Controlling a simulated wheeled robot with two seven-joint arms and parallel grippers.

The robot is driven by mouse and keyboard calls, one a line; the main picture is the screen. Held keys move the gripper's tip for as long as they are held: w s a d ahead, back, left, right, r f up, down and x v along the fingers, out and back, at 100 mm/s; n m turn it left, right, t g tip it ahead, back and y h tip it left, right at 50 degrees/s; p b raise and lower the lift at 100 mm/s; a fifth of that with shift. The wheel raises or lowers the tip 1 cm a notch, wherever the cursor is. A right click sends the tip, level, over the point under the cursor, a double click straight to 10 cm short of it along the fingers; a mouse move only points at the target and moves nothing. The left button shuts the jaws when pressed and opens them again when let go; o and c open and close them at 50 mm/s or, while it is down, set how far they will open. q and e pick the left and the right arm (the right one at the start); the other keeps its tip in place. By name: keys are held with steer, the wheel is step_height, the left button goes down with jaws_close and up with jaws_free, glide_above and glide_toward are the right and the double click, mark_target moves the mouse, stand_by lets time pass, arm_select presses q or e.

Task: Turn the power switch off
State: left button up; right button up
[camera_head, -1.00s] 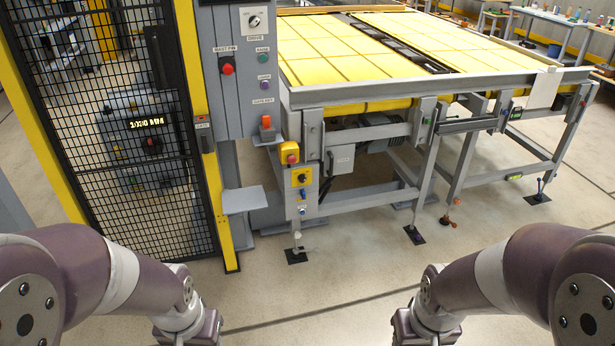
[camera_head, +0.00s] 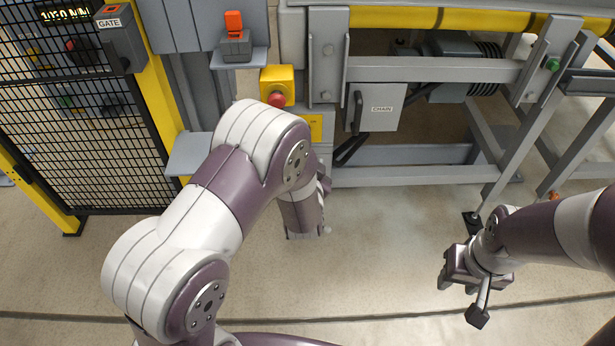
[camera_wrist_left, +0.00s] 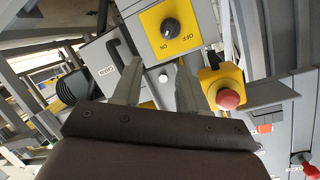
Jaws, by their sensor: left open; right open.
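The power switch (camera_wrist_left: 171,27) is a black rotary knob on a yellow plate (camera_wrist_left: 190,14) marked OFF and ON, seen in the left wrist view. Its exact pointing direction is too small to tell. My left gripper (camera_wrist_left: 157,72) is open and empty, its two fingers pointing toward the plate, apart from the knob. In the head view only part of the yellow plate (camera_head: 316,127) shows; my left arm hides the knob and left fingertips. My right gripper (camera_head: 461,298) is open and empty over the floor at the right.
A red emergency button on a yellow box (camera_head: 277,84) sits just above the plate; it also shows in the left wrist view (camera_wrist_left: 228,97). A grey CHAIN box (camera_head: 376,106) is to the right. A grey shelf (camera_head: 189,154) and mesh gate (camera_head: 80,130) stand left.

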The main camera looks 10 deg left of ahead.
arm_select(q)
step_height(320, 180, down, 5)
steer(key=s+m+t+y+b, duration=0.1)
steer(key=t+y+b, duration=0.1)
steer(key=b, duration=0.1)
steer(key=b+x, duration=0.4)
steer(key=x, duration=0.8)
steer(key=shift+w+a+r+t, duration=0.2)
steer(key=shift+a+r+t, duration=0.2)
steer(key=shift+a+r, duration=0.1)
arm_select(e)
step_height(320, 180, down, 10)
steer(key=shift+s, duration=0.3)
steer(key=shift+a, duration=0.1)
arm_select(q)
jaws_close()
